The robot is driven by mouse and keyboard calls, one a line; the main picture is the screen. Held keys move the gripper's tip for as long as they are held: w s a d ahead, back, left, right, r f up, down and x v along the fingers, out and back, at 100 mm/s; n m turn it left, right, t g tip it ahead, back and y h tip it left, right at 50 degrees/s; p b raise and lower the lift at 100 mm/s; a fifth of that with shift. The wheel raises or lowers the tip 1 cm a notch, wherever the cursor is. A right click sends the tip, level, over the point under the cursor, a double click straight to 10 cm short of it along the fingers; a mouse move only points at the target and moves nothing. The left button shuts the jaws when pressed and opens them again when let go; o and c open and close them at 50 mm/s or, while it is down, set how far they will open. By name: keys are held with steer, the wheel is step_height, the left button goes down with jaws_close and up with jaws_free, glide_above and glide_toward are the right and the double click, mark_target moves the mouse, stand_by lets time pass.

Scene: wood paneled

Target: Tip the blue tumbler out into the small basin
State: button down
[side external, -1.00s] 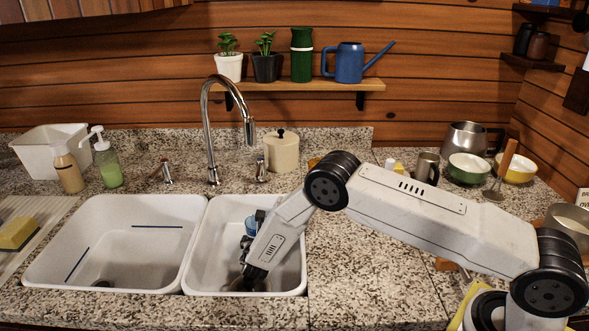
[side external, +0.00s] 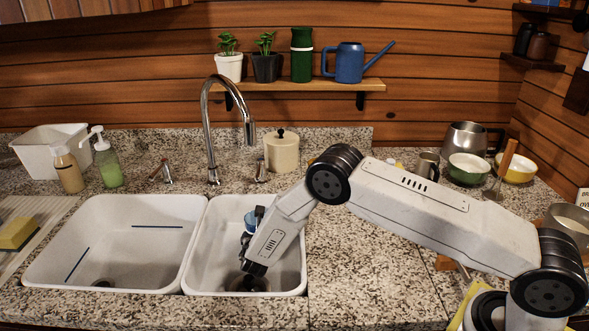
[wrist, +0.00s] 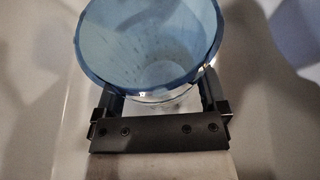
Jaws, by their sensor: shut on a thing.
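The blue tumbler (wrist: 150,45) is between the fingers of my gripper (wrist: 160,105) in the wrist view, its open mouth turned toward the camera. Its inside looks empty apart from small spots on the wall. In the side view only a bit of the tumbler (side external: 250,222) shows, mostly hidden by my gripper (side external: 250,240). The gripper is shut on it, inside the small basin (side external: 217,275), the right one of the two. The basin's drain is partly visible below the gripper. The tumbler's exact tilt is hard to tell.
The large basin (side external: 130,255) lies to the left, past a divider. The tall faucet (side external: 207,130) stands behind the basins. A cream canister (side external: 281,151) stands behind the small basin.

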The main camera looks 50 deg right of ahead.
steer(key=shift+r, duration=1.85)
steer(key=shift+c, duration=1.2)
jaws_free()
jaws_close()
steer(key=shift+r, duration=0.1)
